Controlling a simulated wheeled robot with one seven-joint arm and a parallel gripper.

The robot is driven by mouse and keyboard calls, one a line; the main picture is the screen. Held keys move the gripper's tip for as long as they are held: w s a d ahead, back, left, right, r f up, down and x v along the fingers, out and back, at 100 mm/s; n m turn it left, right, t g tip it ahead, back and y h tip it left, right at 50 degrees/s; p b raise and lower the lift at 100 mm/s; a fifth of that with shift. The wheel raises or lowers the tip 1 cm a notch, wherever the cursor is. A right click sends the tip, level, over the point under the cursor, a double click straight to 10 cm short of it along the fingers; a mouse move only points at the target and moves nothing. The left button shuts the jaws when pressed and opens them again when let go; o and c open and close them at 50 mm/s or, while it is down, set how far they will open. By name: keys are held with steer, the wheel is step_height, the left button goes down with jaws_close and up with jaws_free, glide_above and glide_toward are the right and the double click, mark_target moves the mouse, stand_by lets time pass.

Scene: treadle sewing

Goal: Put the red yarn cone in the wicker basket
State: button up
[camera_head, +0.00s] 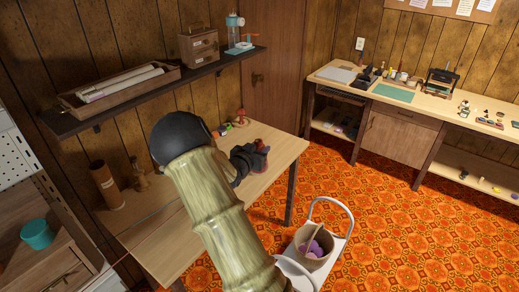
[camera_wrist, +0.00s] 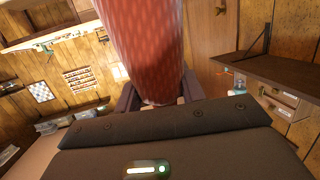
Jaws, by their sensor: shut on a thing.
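The red yarn cone (camera_wrist: 148,45) fills the upper middle of the wrist view, between my two dark fingers. My gripper (camera_wrist: 160,97) is shut on it. In the head view my gripper (camera_head: 250,158) is over the wooden table, with a small part of the red cone (camera_head: 262,146) showing beside it; my arm hides part of the table. The wicker basket (camera_head: 301,247) is lower right of my gripper, apart from it. It has an upright handle, and purple yarn lies inside.
The basket rests on a white stool-like frame (camera_head: 340,207) on the orange patterned carpet. The wooden table (camera_head: 283,160) holds a small red item (camera_head: 241,115) at its back. A dark shelf (camera_head: 190,83) hangs above. Open carpet lies right of the basket.

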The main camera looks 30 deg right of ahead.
steer(key=s+a+f+n+t+y, duration=0.2)
steer(key=s+a+f+n+y, duration=0.1)
steer(key=a+f, duration=0.6)
steer(key=s+a+f+n+t+y, duration=0.3)
steer(key=s+a+f+n+y, duration=0.1)
steer(key=a+f, duration=0.5)
steer(key=s+a+f+n+t+y, duration=0.2)
steer(key=s+a+f+n+y, duration=0.2)
steer(key=a+f, duration=0.6)
steer(key=a+y, duration=0.1)
steer(key=y, duration=0.1)
steer(key=shift+s+n+t+y+p, duration=0.25)
steer(key=shift+n+t+y+p, duration=0.05)
steer(key=shift+n+t+p, duration=0.1)
steer(key=shift+w, duration=0.1)
